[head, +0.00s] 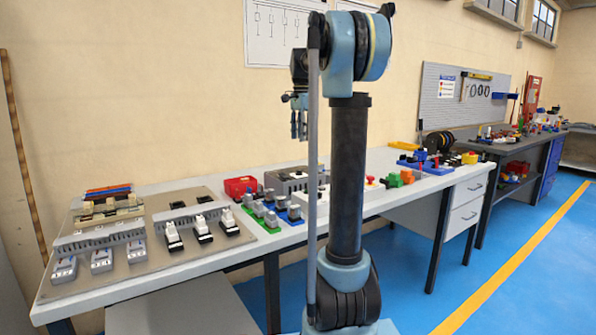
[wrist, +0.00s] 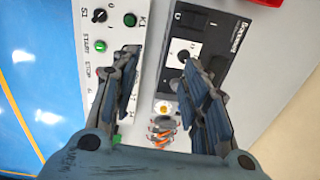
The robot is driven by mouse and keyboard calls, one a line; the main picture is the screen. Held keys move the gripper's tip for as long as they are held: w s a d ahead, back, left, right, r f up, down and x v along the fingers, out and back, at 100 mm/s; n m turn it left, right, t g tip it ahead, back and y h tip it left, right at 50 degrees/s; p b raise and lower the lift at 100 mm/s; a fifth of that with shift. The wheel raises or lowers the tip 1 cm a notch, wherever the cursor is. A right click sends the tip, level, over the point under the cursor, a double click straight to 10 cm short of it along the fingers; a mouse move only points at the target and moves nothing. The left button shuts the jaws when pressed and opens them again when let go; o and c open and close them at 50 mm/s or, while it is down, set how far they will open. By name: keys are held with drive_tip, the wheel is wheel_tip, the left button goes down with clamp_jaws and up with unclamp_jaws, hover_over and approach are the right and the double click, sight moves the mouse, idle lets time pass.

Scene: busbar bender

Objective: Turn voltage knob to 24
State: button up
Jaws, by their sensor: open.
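My gripper (wrist: 160,62) is open and empty, its two dark fingers spread apart in the wrist view. In the head view my gripper (head: 299,117) hangs above the back of the workbench (head: 150,294). In the wrist view a dark panel (wrist: 212,45) with a white plate carries a black rotary knob (wrist: 183,57), beside the right finger and partly covered by it. A white panel (wrist: 82,60) on the left has a black knob (wrist: 99,15) marked S1. I cannot tell which one is the voltage knob, and no 24 mark is readable.
Green buttons (wrist: 130,19) sit on the white panel. Orange-striped parts (wrist: 163,127) lie between the fingers lower down. A board with switches and breakers (head: 142,253) covers the bench's left; a red box (head: 240,187) stands behind. The blue floor in front is clear.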

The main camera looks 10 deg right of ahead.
drive_tip(key=w+r+m, duration=0.1)
drive_tip(key=w+m, duration=0.1)
drive_tip(key=w, duration=0.5)
approach(299, 173)
drive_tip(key=shift+m, duration=0.3)
drive_tip(key=f, duration=0.2)
drive_tip(key=w+f, duration=0.1)
drive_tip(key=f, duration=0.5)
drive_tip(key=shift+w, duration=0.3)
drive_tip(key=shift+r, duration=0.1)
clamp_jaws()
